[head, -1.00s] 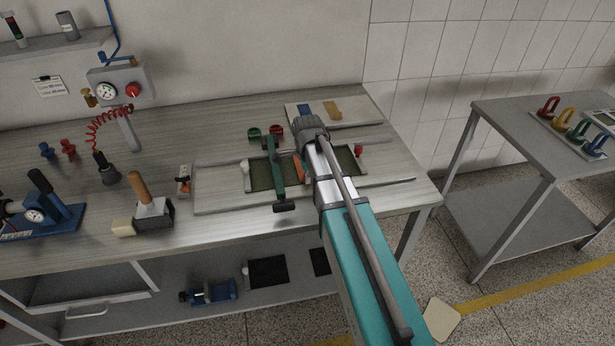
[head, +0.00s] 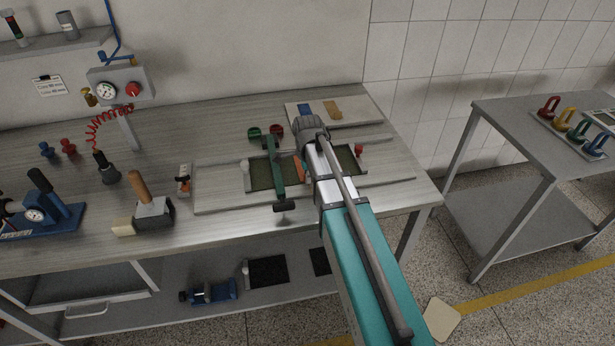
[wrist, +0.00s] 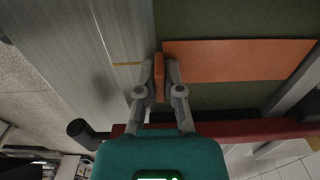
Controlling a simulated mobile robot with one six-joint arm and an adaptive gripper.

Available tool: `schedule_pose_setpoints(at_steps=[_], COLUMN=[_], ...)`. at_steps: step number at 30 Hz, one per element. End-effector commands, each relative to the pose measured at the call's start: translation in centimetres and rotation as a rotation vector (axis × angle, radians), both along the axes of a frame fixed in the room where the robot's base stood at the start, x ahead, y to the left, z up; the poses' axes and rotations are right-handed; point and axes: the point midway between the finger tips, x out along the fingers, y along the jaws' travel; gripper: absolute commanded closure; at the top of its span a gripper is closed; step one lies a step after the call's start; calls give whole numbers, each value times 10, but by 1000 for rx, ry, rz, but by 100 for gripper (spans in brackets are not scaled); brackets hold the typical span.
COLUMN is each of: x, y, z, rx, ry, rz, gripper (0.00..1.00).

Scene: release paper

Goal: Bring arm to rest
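My gripper (wrist: 161,70) shows in the wrist view with its two grey fingers close together. A narrow orange piece (wrist: 159,78) stands between the fingertips, and they appear closed on it. A flat orange sheet (wrist: 240,60) lies just right of the fingers on a dark green surface (wrist: 220,20). I cannot tell whether the piece and the sheet are joined. In the head view, part of the orange sheet (head: 299,168) shows beside my arm, which hides the gripper. The dark green mat (head: 260,175) lies on a pale board, with a green bar (head: 275,160) across it.
A side table (head: 520,130) with coloured handles stands at the right. Open floor lies between the tables.

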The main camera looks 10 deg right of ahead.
Motion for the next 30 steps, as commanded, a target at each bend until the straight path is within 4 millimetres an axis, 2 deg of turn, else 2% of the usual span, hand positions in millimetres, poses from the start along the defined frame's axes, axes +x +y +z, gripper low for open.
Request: schedule_pose_setpoints(at_steps=[1,6,7,23,30], x=[0,0,0,0,0], y=[0,0,0,0,0], z=[0,0,0,1,12], rx=[0,0,0,0,0], ry=[0,0,0,0,0], rz=[0,0,0,0,0], gripper=[85,53,50,50,50])
